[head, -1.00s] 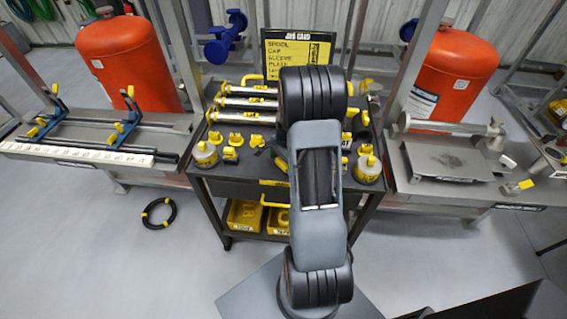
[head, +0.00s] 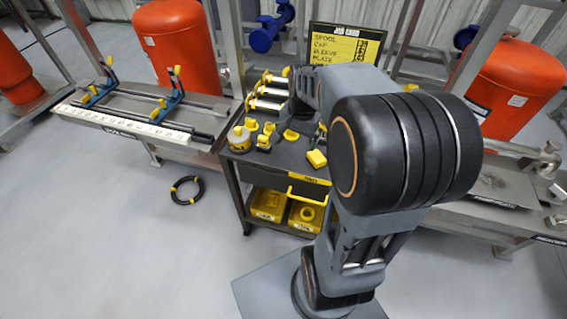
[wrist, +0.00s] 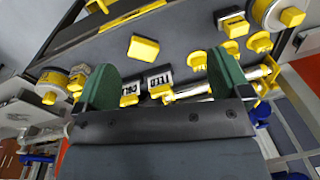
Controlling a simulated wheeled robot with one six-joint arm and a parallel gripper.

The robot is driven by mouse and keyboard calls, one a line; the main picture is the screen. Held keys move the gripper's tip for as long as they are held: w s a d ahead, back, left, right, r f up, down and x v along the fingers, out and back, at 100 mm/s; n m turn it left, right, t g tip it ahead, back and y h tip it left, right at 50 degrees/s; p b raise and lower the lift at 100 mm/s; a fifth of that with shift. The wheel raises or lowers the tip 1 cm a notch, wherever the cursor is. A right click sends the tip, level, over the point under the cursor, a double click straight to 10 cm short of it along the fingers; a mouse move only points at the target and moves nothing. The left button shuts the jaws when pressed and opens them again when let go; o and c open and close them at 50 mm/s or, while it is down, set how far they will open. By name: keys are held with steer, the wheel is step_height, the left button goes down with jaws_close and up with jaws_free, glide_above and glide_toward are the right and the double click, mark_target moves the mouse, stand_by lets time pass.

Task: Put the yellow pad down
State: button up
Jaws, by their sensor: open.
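The yellow pad (head: 316,158) lies flat on the dark top of the cart (head: 285,160), near its front edge. In the wrist view the pad (wrist: 143,48) rests on bare cart top, apart from other parts. My gripper (wrist: 163,78) is open, with its two green fingers spread and nothing between them. The pad shows beyond the fingertips and is not touched. In the head view my own arm hides the gripper and the right part of the cart top.
Yellow-capped parts and a round tub (head: 239,138) stand left of the pad. The job card (head: 345,45) stands at the back. Yellow bins (head: 268,204) sit on the lower shelf. A black ring (head: 187,190) lies on the floor.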

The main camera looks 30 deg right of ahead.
steer(key=s+a+r+n+t, duration=0.2)
steer(key=s+a+n, duration=0.7)
steer(key=a+n, duration=0.1)
steer(key=shift+s+a+n, duration=0.25)
steer(key=shift+a+n, duration=0.1)
steer(key=shift+n, duration=0.05)
steer(key=shift+d, duration=0.1)
